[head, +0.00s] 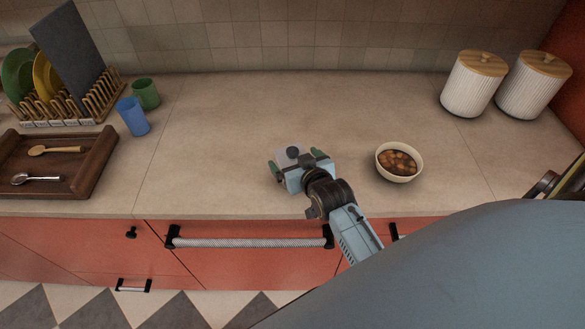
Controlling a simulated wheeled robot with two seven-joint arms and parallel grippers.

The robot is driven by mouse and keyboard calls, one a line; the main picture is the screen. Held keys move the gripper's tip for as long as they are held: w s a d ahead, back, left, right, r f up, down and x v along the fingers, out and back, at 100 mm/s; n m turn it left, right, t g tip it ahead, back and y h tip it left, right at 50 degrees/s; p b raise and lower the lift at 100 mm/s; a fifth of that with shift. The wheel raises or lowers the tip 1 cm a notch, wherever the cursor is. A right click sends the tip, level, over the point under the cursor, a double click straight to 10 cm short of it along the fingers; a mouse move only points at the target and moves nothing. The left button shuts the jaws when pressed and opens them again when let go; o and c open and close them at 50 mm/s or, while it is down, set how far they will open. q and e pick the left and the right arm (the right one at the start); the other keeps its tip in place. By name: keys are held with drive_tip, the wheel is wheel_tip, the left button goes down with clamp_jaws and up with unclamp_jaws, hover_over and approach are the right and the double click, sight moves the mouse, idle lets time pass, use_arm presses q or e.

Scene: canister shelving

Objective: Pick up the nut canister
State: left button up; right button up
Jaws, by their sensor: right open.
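My right gripper (296,161) is above or at the counter left of the bowl, with its green-padded fingers spread apart. A small pale, boxy thing with a dark round knob (292,152) shows between and just beyond the fingers. The gripper hides part of it, and I cannot tell whether it is the nut canister or whether the fingers touch it. Two white ribbed canisters with wooden lids stand at the back right, one on the left (470,86) and one on the right (531,88). No label on them can be read. My left gripper is out of view.
A bowl of brown pieces (399,175) stands right of my gripper. A blue cup (133,117), a green cup (146,94), a dish rack (96,101) and a wooden tray (86,176) are on the left. The counter's middle (290,105) is clear.

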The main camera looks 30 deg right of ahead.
drive_tip(key=shift+x, duration=1.25)
drive_tip(key=shift+c, duration=0.3)
drive_tip(key=c, duration=1.4)
